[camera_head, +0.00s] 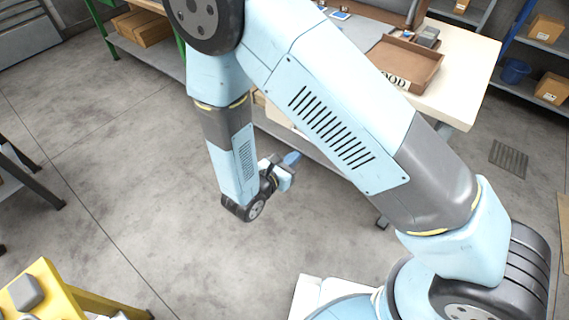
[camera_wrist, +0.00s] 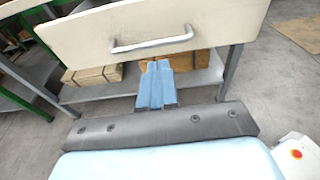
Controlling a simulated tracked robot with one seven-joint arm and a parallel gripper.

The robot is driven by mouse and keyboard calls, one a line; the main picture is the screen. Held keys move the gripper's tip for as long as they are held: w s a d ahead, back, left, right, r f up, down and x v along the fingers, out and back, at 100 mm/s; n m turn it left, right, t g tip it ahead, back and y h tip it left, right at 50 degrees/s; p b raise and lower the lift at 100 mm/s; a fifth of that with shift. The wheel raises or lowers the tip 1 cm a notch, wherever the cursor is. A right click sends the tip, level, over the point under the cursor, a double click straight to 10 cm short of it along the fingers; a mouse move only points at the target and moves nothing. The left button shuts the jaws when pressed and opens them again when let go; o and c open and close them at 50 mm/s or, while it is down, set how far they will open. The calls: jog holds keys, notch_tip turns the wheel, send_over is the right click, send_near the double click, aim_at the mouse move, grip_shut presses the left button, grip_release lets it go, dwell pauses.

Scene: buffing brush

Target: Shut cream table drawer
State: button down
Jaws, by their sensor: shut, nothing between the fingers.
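The cream drawer front (camera_wrist: 215,22) spans the top of the wrist view, with a grey metal bar handle (camera_wrist: 152,45) along its lower part. My gripper (camera_wrist: 157,68) has its two light blue fingers together and empty. In the picture the fingertips lie just below the handle; I cannot tell whether they touch the drawer. In the head view my gripper (camera_head: 290,160) is low in front of the cream table (camera_head: 465,75). My arm hides most of the table's front there, so how far the drawer stands out is unclear.
Cardboard boxes (camera_wrist: 92,76) lie on the table's lower shelf (camera_wrist: 200,84). A brown tray (camera_head: 412,62) sits on the tabletop. A yellow stand (camera_head: 60,290) is at the lower left, and a dark-legged table (camera_head: 30,180) at the left. The floor between is clear.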

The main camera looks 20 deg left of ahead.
jog(key=x, duration=0.7)
jog(key=shift+w, duration=0.25)
